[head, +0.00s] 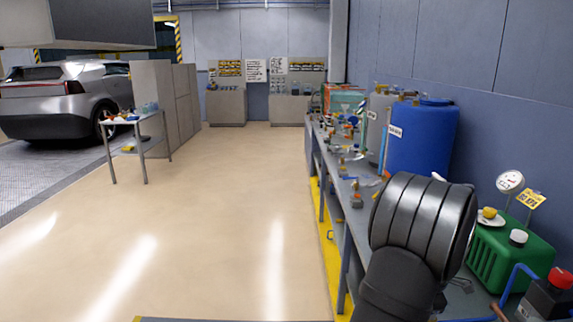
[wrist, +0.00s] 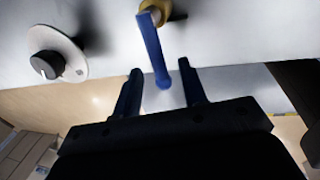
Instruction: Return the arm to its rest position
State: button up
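My gripper (wrist: 162,84) shows in the wrist view with its two dark fingers spread apart. A blue lever handle (wrist: 152,45) on a brass-coloured fitting (wrist: 156,10) reaches down into the space between the fingertips. I see gaps between the lever and both fingers, so nothing appears gripped. In the head view my black arm stands over the right-hand workbench, and my gripper cannot be made out there.
A black knob on a white disc (wrist: 45,65) is left of the lever. The workbench (head: 345,208) carries a blue drum (head: 420,138), a green unit (head: 508,250) and several small items. A cart (head: 130,120) and a car (head: 62,98) stand left. The middle floor (head: 225,190) is clear.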

jog(key=shift+w+f, duration=0.25)
jog(key=shift+f, duration=0.15)
jog(key=shift+w+m, duration=0.2)
jog(key=shift+m, duration=0.45)
jog(key=shift+w+m, duration=0.2)
jog(key=shift+m, duration=0.45)
jog(key=shift+r, duration=0.1)
jog(key=o, duration=1.3)
jog(key=shift+r, duration=0.25)
jog(key=shift+o, duration=0.2)
notch_tip(320, 180, up, 17)
jog(key=s+d+n+g, duration=0.1)
jog(key=s+n, duration=0.1)
notch_tip(320, 180, down, 9)
jog(key=shift+w+d, duration=0.15)
jog(key=shift+w, duration=0.1)
